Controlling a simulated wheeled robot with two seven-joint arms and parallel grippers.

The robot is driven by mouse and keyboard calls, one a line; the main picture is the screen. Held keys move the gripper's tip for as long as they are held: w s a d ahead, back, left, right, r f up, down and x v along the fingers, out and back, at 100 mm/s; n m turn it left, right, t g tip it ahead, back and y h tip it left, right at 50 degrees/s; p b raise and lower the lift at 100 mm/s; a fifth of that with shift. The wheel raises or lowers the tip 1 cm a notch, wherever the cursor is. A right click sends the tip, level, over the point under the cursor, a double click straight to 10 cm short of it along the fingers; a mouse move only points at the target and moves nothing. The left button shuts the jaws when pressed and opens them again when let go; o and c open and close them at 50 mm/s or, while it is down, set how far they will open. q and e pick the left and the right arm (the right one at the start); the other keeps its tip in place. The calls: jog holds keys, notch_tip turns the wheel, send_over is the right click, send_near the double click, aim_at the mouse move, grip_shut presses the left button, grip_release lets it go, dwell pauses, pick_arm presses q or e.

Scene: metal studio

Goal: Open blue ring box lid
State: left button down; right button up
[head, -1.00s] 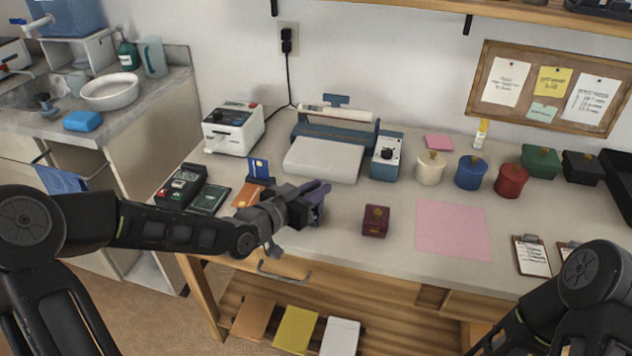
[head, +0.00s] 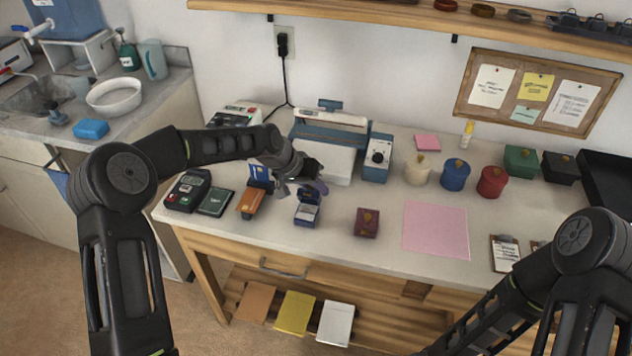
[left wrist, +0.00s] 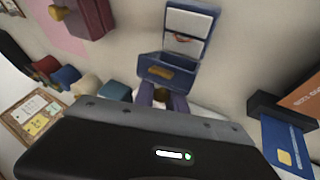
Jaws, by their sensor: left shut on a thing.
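The blue ring box (head: 306,214) stands on the table near its front edge, with its lid (head: 309,196) raised and its pale inside showing. In the left wrist view the box (left wrist: 192,22) shows a white lining with a small reddish spot, and the lid (left wrist: 172,67) carries a gold tab. My left gripper (head: 318,186) is behind the box, shut on the raised lid. Its purple fingers (left wrist: 163,100) show at the lid in the left wrist view; their exact contact is partly hidden. My right gripper is out of view.
A maroon box (head: 367,222) stands to the right, with a pink sheet (head: 436,230) beyond it. Orange and blue cards in a holder (head: 252,200) stand close on the left. A white-topped machine (head: 328,150) stands behind my gripper.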

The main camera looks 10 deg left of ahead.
pick_arm(q)
jog(key=shift+w+d+f+n+g+p, duration=0.1)
jog(key=shift+w+f+n+g+p, duration=0.15)
jog(key=shift+g, duration=0.35)
jog(key=shift+w+d+f+n+g+p, duration=0.15)
jog(key=shift+g+p, duration=0.15)
jog(key=shift+g, duration=0.3)
jog(key=shift+a+f+g+p, duration=0.2)
jog(key=shift+f+g+p, duration=0.15)
jog(key=shift+g, duration=0.55)
jog(key=shift+f+y, duration=0.1)
jog(key=shift+y, duration=0.2)
jog(key=c, duration=1.4)
grip_release()
jog(key=shift+w+a+r, duration=0.1)
jog(key=shift+a+r, duration=0.1)
jog(key=shift+r, duration=0.2)
jog(key=v, duration=0.7)
jog(key=shift+r, duration=0.1)
